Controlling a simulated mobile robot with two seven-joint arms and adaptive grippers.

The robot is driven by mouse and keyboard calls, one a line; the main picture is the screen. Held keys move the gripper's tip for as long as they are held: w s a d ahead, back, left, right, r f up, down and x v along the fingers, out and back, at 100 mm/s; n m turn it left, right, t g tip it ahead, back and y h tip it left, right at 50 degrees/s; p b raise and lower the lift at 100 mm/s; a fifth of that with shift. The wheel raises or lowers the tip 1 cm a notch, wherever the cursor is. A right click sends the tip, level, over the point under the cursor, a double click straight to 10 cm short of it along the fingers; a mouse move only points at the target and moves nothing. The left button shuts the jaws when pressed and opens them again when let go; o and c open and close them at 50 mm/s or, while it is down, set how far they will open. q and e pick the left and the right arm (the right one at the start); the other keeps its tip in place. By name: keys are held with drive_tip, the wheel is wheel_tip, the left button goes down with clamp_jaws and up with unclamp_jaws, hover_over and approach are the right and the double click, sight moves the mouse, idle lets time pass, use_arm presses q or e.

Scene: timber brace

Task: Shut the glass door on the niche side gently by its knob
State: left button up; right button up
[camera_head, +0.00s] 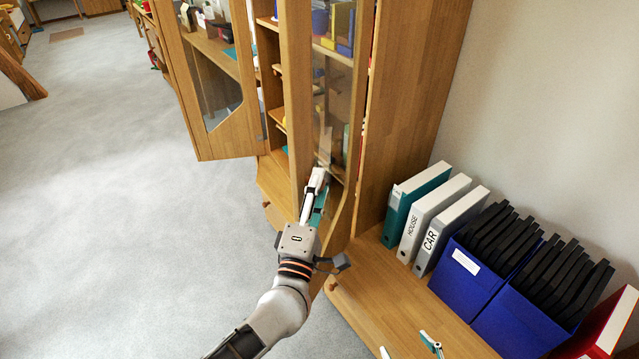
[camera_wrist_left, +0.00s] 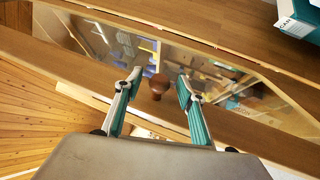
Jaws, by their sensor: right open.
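The glass door (camera_head: 296,75) on the niche side has a wooden frame and stands ajar in front of the cabinet shelves. My left gripper (camera_head: 319,188) is at the lower part of this door. In the left wrist view the round brown knob (camera_wrist_left: 158,84) sits on the door's wooden frame (camera_wrist_left: 240,124). The open fingers of my left gripper stand on either side of the knob, with a gap visible on both sides. The knob is hidden in the head view. My right gripper (camera_head: 408,347) shows only its open fingertips at the bottom edge, over the wooden surface.
Another glass door (camera_head: 205,85) stands open at the left. Binders (camera_head: 425,210) and blue boxes (camera_head: 470,285) with black folders stand on the wooden niche surface (camera_head: 375,285) at the right. Grey floor (camera_head: 110,210) is free at the left.

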use_arm(q)
drive_tip(key=shift+w+d+r, duration=0.15)
drive_tip(key=shift+w, duration=0.4)
clamp_jaws()
